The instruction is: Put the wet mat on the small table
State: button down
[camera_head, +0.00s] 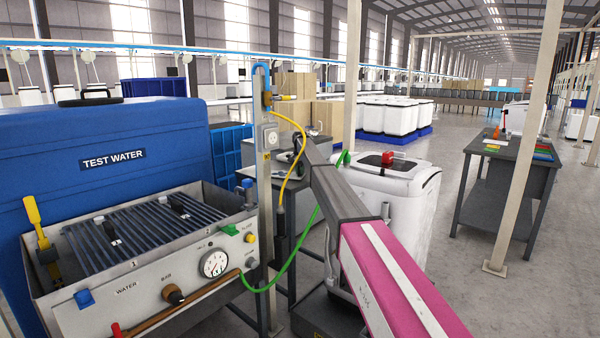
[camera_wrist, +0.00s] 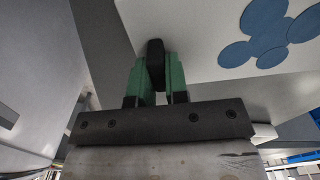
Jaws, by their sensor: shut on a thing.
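In the wrist view my gripper (camera_wrist: 155,75) has its green fingers closed on a black piece (camera_wrist: 155,62). I cannot tell what the black piece belongs to. A pale surface with blue rounded shapes (camera_wrist: 262,40) fills the upper right of that view. I cannot make out a wet mat for certain in either view. A grey table (camera_head: 510,152) stands at the right. Another small grey table (camera_head: 285,157) is partly hidden behind a post and my arm.
A test bench with a gauge (camera_head: 214,263) and a blue TEST WATER tank (camera_head: 110,158) fill the left. Yellow and green hoses hang beside its post. A white machine (camera_head: 405,210) stands behind my arm. Open floor lies between it and the right table.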

jog(key=c, duration=1.1)
grip_release()
jog(key=shift+f, duration=0.1)
notch_tip(320, 180, up, 12)
jog(key=shift+r, duration=0.15)
jog(key=shift+s, duration=0.1)
